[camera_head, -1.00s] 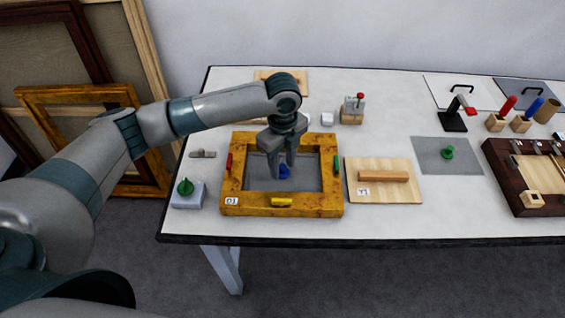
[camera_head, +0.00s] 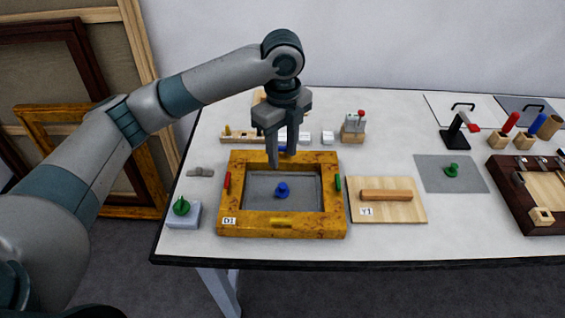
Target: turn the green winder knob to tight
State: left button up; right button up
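The green winder knob (camera_head: 181,206) appears to be the one on a small pale blue-grey box (camera_head: 183,219) at the table's front left corner. It has a pointed tip, and I cannot read any marks around it. My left gripper (camera_head: 281,159) is open and empty, fingers pointing down, above the back part of the gilt frame. It is well to the right of and behind the green knob, not touching it. My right gripper is not in view.
A grey metal piece (camera_head: 201,172) lies behind the knob box. A board with a wooden bar (camera_head: 386,196) is to the right.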

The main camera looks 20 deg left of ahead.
aim_at(182, 207)
jog(key=u, duration=1.4)
